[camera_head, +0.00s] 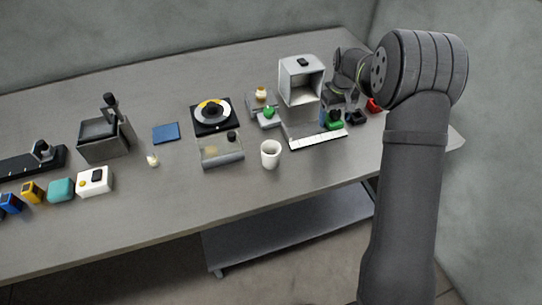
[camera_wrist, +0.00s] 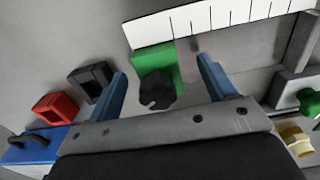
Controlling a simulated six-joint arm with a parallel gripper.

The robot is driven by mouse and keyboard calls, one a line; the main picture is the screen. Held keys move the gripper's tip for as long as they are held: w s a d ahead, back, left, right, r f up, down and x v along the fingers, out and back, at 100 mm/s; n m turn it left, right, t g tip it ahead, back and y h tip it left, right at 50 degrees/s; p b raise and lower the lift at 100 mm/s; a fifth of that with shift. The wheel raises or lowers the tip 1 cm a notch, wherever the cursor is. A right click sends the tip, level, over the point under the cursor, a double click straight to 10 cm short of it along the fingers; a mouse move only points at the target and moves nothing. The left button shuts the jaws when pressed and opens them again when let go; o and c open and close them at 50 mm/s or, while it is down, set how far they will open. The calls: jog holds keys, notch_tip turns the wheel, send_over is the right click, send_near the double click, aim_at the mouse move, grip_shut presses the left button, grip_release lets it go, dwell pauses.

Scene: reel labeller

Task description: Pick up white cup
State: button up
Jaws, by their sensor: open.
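The white cup (camera_head: 270,154) stands upright near the front edge of the table in the head view. It does not show in the wrist view. My gripper (camera_wrist: 161,66) is open, with its two blue fingers apart. Between and just beyond the fingers is a green block with a black knob (camera_wrist: 155,85), and nothing is held. In the head view my gripper (camera_head: 340,104) is at the right of the table, behind and to the right of the cup, well apart from it.
A white marked strip (camera_head: 318,139) lies right of the cup. A clear-fronted tray (camera_head: 220,152) is to its left. A grey open box (camera_head: 300,80) stands behind. A red block (camera_wrist: 55,107) and a black block (camera_wrist: 91,80) lie near my gripper. Table in front of the cup is clear.

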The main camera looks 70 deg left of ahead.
jog(key=r, duration=0.2)
jog(key=s+r, duration=0.1)
jog(key=r, duration=0.2)
jog(key=shift+s+r, duration=0.25)
jog(key=shift+r, duration=0.05)
jog(key=s+d+r+m, duration=0.2)
jog(key=s+r+m, duration=0.4)
jog(key=s+m, duration=0.5)
notch_tip(320, 180, up, 5)
jog(key=m, duration=0.7)
send_over(271, 153)
jog(key=d, duration=0.2)
jog(key=f, duration=1.2)
jog(key=shift+s, duration=0.35)
notch_tip(271, 153, down, 5)
jog(key=shift+d+f, duration=0.1)
jog(key=shift+d, duration=0.05)
jog(key=c, duration=1.1)
